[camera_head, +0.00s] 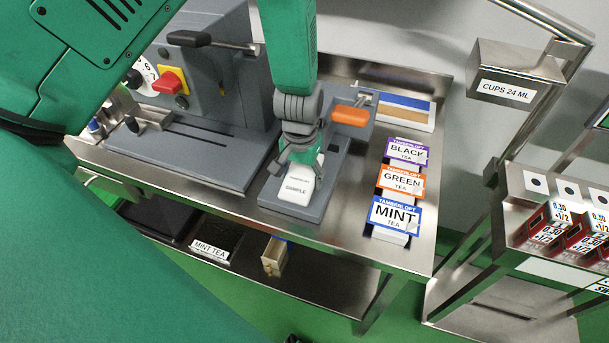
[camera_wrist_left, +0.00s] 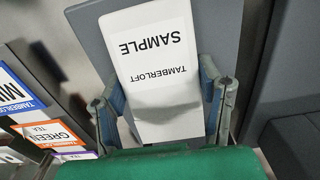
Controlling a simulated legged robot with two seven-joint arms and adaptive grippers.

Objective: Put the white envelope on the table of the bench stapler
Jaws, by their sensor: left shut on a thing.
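The white envelope (camera_head: 298,187), marked SAMPLE, is over the grey table (camera_head: 318,205) of the bench stapler, whose orange lever (camera_head: 350,116) shows behind it to the right. My left gripper (camera_head: 302,160) is shut on the envelope from above, one finger at each long side. In the left wrist view the envelope (camera_wrist_left: 160,65) lies along the grey table (camera_wrist_left: 88,25), between the fingers of my gripper (camera_wrist_left: 162,100). I cannot tell whether the envelope touches the table or hovers just above it. My right gripper is not in view.
Mint (camera_head: 395,215), green (camera_head: 401,181) and black (camera_head: 407,152) tea packs stand in a row to the right on the steel bench (camera_head: 345,235). A grey machine (camera_head: 215,100) with a red knob stands to the left. A rack with red boxes (camera_head: 565,225) is far right.

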